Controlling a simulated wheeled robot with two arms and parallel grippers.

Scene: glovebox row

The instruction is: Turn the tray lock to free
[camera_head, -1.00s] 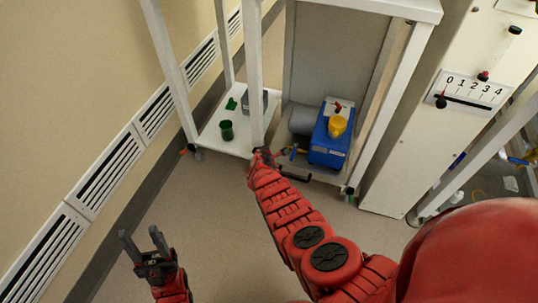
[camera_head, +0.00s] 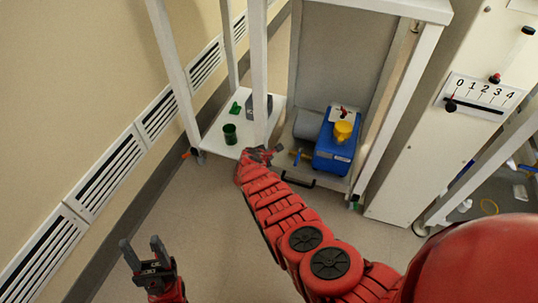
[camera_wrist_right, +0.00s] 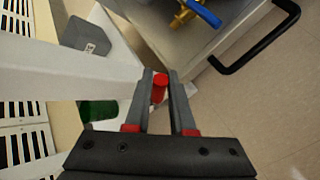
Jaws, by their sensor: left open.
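A small red knob (camera_wrist_right: 159,86), which looks like the tray lock, stands beside the white post in the right wrist view. My right gripper (camera_wrist_right: 162,78) has its two fingers apart around this knob, which sits nearer the left finger; I cannot tell whether they touch it. In the head view my right gripper (camera_head: 266,154) is at the foot of the white post and hides the knob. The tray (camera_head: 318,175) has a black handle (camera_head: 298,181) at its front. My left gripper (camera_head: 145,252) is open and empty over the floor.
A blue-handled brass valve (camera_wrist_right: 200,12) is near my right gripper. A blue box (camera_head: 334,150) with a yellow cup (camera_head: 342,131) stands on the tray. A green cup (camera_head: 230,134) stands on the white shelf (camera_head: 215,146). White posts flank the space; the floor in front is clear.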

